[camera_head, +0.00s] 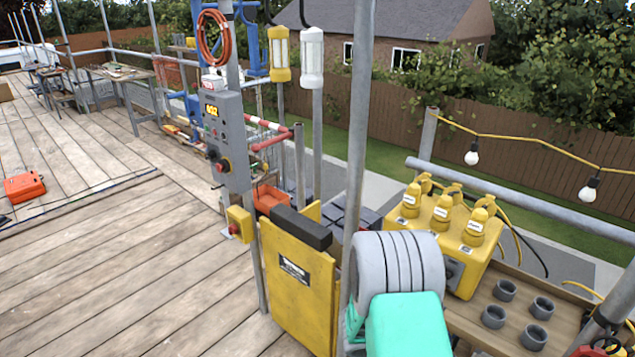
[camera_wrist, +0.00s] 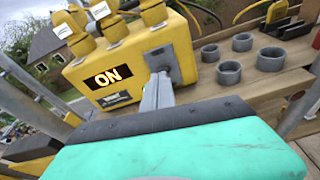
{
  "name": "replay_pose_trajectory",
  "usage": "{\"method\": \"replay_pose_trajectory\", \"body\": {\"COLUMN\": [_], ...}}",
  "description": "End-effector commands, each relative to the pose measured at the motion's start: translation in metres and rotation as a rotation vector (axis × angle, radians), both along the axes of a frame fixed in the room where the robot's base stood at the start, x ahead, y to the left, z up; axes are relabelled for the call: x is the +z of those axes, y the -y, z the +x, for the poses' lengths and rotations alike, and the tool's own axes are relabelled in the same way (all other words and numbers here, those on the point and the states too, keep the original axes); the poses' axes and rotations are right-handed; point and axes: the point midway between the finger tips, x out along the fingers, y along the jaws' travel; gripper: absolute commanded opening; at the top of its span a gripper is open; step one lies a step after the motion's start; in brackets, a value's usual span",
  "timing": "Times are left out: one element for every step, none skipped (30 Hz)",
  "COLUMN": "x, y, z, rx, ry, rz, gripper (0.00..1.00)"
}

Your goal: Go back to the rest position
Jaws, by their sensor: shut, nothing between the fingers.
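My gripper (camera_wrist: 158,88) shows in the wrist view as narrow grey fingers, closed together and empty. Its tips appear in front of the grey switch plate on a yellow power box (camera_wrist: 128,75); I cannot tell whether they touch it. The box's small display reads "ON". In the head view the same yellow box (camera_head: 470,258), with several yellow plugs on top, stands right of my teal and grey arm. The arm hides my gripper there.
Several grey pipe rings (camera_head: 494,316) stand on a wooden shelf right of the box. A yellow panel (camera_head: 297,285), a grey control box (camera_head: 226,140) and scaffold poles stand close by on the left. The plank deck (camera_head: 110,260) is mostly clear; an orange case (camera_head: 24,187) lies on it.

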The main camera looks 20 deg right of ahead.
Motion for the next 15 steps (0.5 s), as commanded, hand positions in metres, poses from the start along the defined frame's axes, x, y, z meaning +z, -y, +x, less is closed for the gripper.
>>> {"method": "replay_pose_trajectory", "body": {"x": [-0.004, -0.009, -0.02, -0.032, -0.048, -0.072, -0.091, -0.108, -0.127, -0.14, -0.149, -0.156, -0.155, -0.149, -0.136], "y": [0.002, 0.004, 0.006, 0.005, 0.002, -0.008, -0.018, -0.031, -0.051, -0.068, -0.088, -0.118, -0.143, -0.169, -0.202], "z": [-0.007, -0.015, -0.028, -0.04, -0.053, -0.076, -0.093, -0.11, -0.132, -0.148, -0.162, -0.178, -0.185, -0.188, -0.187], "rx": [-0.052, -0.107, -0.203, -0.29, -0.389, -0.537, -0.652, -0.768, -0.931, -1.057, -1.19, -1.377, -1.521, -1.653, -1.796], "ry": [0.079, 0.144, 0.24, 0.322, 0.403, 0.499, 0.562, 0.617, 0.686, 0.734, 0.779, 0.842, 0.887, 0.922, 0.944], "rz": [0.055, 0.105, 0.186, 0.259, 0.337, 0.438, 0.505, 0.562, 0.625, 0.664, 0.693, 0.724, 0.741, 0.755, 0.777], "gripper": [0.0, 0.0, 0.0, 0.0, 0.0, 0.0, 0.0, 0.0, 0.0, 0.0, 0.0, 0.0, 0.0, 0.0, 0.0]}}
